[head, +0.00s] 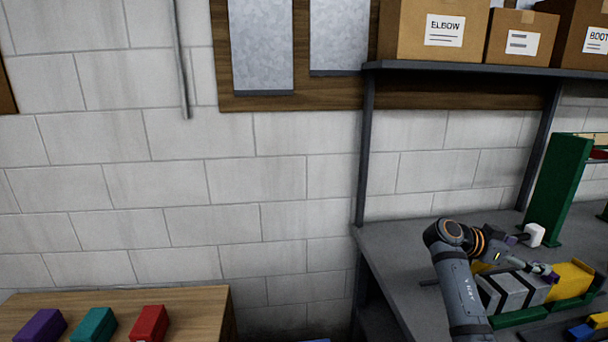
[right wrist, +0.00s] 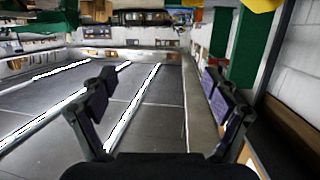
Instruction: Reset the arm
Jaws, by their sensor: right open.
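My right arm (head: 462,285) rises from the bottom of the head view and bends at the wrist. My right gripper (head: 533,257) points right over the grey workbench, its fingers apart with nothing seen between them. The right wrist view shows the same gripper (right wrist: 162,98) wide open and empty, with dark purple pads and open floor beyond. My left arm and gripper are not in view.
Under the right gripper lie grey-striped blocks (head: 511,291) and a yellow block (head: 572,279). A white block (head: 535,234) and green post (head: 558,185) stand close by. A wooden table (head: 190,302) holds purple, teal and red blocks. Shelf (head: 470,68) carries cardboard boxes.

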